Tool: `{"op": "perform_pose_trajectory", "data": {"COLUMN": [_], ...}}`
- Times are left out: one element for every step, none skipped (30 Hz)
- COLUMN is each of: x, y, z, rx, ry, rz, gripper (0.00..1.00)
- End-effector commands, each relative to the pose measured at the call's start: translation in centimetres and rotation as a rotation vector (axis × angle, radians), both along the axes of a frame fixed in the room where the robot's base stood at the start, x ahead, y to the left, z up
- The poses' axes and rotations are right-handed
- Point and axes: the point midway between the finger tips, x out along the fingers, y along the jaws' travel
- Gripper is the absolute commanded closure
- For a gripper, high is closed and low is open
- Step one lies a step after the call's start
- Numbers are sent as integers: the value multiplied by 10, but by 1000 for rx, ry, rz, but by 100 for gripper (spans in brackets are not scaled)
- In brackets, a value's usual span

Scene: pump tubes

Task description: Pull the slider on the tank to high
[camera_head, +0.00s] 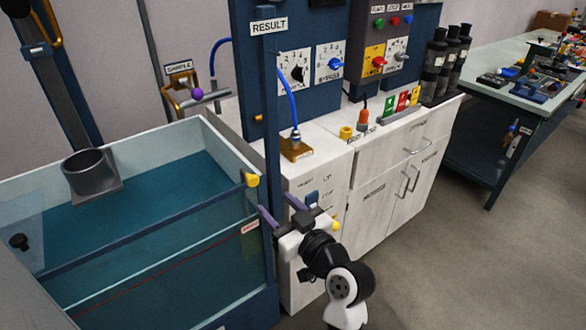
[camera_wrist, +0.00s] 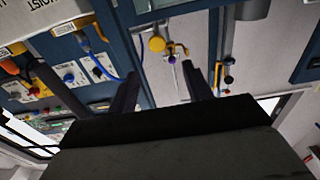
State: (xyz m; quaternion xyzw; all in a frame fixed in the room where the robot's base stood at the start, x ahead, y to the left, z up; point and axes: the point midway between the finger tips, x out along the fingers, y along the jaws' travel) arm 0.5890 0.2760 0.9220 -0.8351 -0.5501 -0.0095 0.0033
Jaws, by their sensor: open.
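The water tank (camera_head: 192,135) fills the left of the head view. A yellow knob (camera_head: 250,179), which looks like the slider, sits at its right front corner beside a blue post. A small red-lettered label (camera_head: 250,227) is on the tank wall below; I cannot read it. My gripper (camera_head: 278,208) is open, with its two fingers apart, just below and right of the yellow knob. I see nothing between the fingers. A yellow round part (camera_wrist: 156,43) shows beyond the gripper (camera_wrist: 160,80) in the wrist view; it may be the same knob.
A white cabinet (camera_head: 365,200) with a blue control panel (camera_head: 320,65) stands right behind my gripper. The blue post (camera_head: 270,120) rises close to the fingers. A grey cup-like holder (camera_head: 90,173) sits at the tank's left. Open floor (camera_head: 450,260) lies to the right.

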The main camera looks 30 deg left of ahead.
Motion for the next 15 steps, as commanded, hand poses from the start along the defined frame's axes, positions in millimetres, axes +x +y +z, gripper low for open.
{"op": "perform_pose_trajectory", "data": {"x": [-1,-1,-1,-1,0,2,3,5,7,9,12,15,18,20,24], "y": [-2,-2,-1,0,2,6,10,15,21,27,33,41,47,54,62], "z": [-5,-6,-7,-7,-7,-6,-6,-5,-5,-4,-4,-4,-4,-3,-3], "rx": [-9,-13,-15,-17,-17,-17,-16,-16,-16,-16,-16,-16,-16,-17,-16], "ry": [9,13,15,16,16,17,16,15,15,15,15,15,15,14,15], "rz": [7,11,14,16,16,17,19,19,19,19,19,19,19,19,19], "gripper": [50,50,50,50,50,50,50,50,50,50,50,50,50,50,50]}}
